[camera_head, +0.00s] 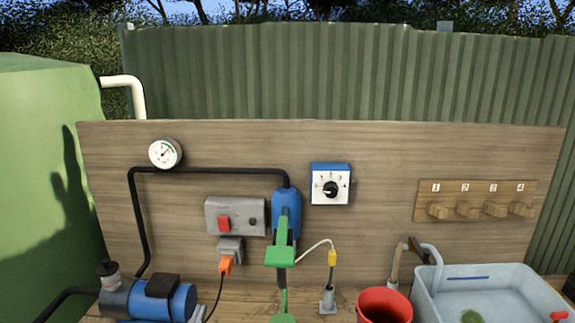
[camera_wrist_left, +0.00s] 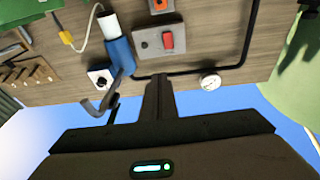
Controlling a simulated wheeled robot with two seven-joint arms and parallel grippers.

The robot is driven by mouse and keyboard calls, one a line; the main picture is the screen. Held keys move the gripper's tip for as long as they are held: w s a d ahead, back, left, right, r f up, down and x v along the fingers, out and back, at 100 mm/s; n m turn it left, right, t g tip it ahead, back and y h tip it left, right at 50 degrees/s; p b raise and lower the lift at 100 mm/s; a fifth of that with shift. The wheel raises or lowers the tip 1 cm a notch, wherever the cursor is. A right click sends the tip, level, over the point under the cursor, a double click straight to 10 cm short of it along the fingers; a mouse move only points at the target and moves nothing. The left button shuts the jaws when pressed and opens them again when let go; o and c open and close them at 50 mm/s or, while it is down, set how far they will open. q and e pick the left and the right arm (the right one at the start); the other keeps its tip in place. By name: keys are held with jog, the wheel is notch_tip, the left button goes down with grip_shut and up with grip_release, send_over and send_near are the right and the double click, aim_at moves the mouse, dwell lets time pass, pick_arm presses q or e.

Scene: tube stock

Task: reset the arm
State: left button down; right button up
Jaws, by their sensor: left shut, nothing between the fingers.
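My left gripper (camera_wrist_left: 158,80) shows in the left wrist view as a dark shape with its fingers together and nothing between them. It points at the wooden board and touches nothing that I can see. I cannot make out this gripper or its arm in the head view. My right gripper is in neither view. In the head view, a blue housing (camera_head: 279,202) is on the board with a green piece (camera_head: 280,257) in front of it. I cannot tell what the green piece is.
The wooden board (camera_head: 400,150) carries a gauge (camera_head: 165,153), a red switch (camera_head: 223,223), a dial box (camera_head: 330,186) and numbered pegs. A blue pump (camera_head: 170,300), a red bucket (camera_head: 384,306) and a pale basin (camera_head: 425,295) stand below. A green tank (camera_head: 40,160) is at the left.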

pick_arm(q)
jog(key=s+f+g, duration=1)
jog(key=s+f, duration=0.6)
jog(key=s, duration=0.1)
jog(key=s+a+f+g+y, duration=0.1)
jog(key=s+f+g, duration=0.15)
jog(key=s, duration=0.75)
jog(key=s+a+f+g+y, duration=0.15)
jog(key=s+g, duration=0.25)
jog(key=s, duration=0.6)
notch_tip(320, 180, down, 35)
jog(key=s+d+g+b, duration=0.1)
jog(key=s+g+b, duration=0.1)
jog(key=b, duration=0.4)
jog(key=s+a+f+b, duration=0.3)
jog(key=s+f+b, duration=0.1)
jog(key=s+f, duration=1.4)
notch_tip(320, 180, down, 3)
jog(key=shift+f+m+g, duration=0.1)
jog(key=shift+m+g, duration=0.2)
jog(key=shift+g, duration=0.15)
